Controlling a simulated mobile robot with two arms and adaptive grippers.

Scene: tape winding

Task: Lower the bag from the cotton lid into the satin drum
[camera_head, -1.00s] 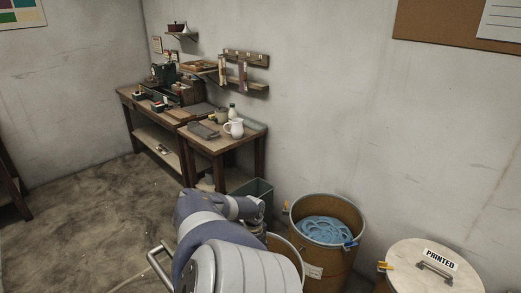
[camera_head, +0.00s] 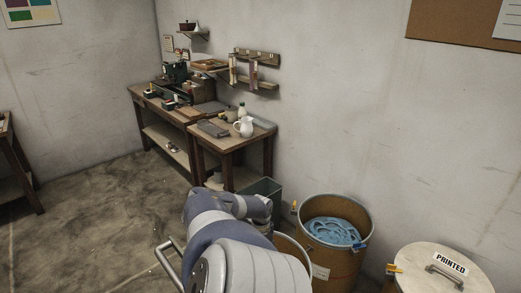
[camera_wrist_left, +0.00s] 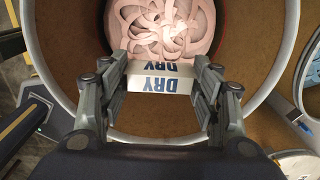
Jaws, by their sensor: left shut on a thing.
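My left gripper (camera_wrist_left: 163,76) is shut on a white bag (camera_wrist_left: 160,83) with "DRY" printed in blue. In the left wrist view the bag is between the fingertips, over the mouth of an open drum (camera_wrist_left: 255,48). The drum has a brown inner wall, and coiled pale pink ribbon (camera_wrist_left: 168,28) lies inside. I cannot tell how far the bag is above the ribbon, and no drum name is readable. In the head view my left arm hides the gripper, the bag and most of a drum (camera_head: 298,247). My right gripper is not in view.
A brown drum (camera_head: 350,262) with blue ribbon (camera_head: 332,231) stands to the right. A lid marked "PRINTED" (camera_head: 415,262) is at the lower right. A dark green bin (camera_head: 268,187) stands behind my arm. Cluttered workbenches line the wall. The floor at left is clear.

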